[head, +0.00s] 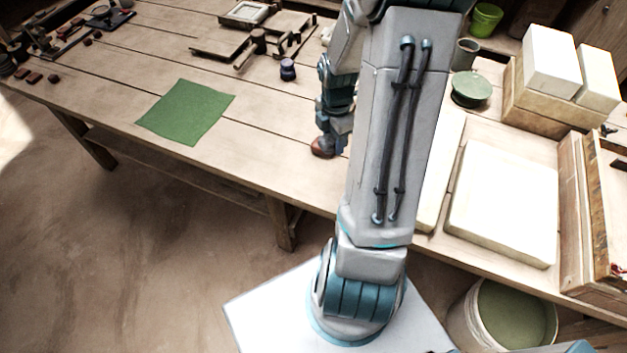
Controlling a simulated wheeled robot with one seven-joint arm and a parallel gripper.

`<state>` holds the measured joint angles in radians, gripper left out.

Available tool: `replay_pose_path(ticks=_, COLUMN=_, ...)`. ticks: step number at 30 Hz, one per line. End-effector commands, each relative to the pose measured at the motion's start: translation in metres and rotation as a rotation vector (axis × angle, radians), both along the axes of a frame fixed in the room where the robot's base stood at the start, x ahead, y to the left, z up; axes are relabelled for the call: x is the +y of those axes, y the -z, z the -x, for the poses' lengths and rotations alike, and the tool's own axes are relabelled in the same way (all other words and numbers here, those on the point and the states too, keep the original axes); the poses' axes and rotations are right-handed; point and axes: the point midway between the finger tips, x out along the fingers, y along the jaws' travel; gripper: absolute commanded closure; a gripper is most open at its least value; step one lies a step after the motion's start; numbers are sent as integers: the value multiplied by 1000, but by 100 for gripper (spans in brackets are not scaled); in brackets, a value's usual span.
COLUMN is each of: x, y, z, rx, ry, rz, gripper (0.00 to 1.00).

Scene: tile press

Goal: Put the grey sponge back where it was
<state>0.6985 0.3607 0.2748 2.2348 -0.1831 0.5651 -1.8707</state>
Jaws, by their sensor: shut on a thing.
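My gripper (324,138) points down over the table, to the left of my forearm. It is shut on a small reddish-brown thing (320,149) with a pale edge, at or close to the tabletop. I cannot tell whether that thing touches the wood. My arm partly covers this area. I do not make out a grey sponge anywhere in this view.
A green cloth (187,112) lies flat on the wooden table (270,155), left of my gripper. A dark purple jar (288,69) and wooden tools stand behind. White slabs (503,200), a green-topped round pot (471,89) and pale blocks (551,62) fill the right. A bucket (512,312) stands below.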

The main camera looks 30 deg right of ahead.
Motion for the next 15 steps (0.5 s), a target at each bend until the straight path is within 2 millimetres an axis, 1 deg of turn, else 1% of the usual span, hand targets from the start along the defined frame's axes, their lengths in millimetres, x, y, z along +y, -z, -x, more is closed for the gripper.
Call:
replay_pose_path(ticks=1, x=-7, y=5, z=6, rx=-1, ry=-58, rz=1, gripper=77)
replay_pose_path(ticks=6, x=-25, y=10, z=26, rx=1, ry=-294, rz=0, gripper=77)
replay_pose_path(ticks=12, x=-39, y=14, z=45, rx=-1, ry=-518, rz=-1, gripper=77)
replay_pose_path(ticks=15, x=-43, y=15, z=50, rx=-1, ry=-590, rz=-1, gripper=77)
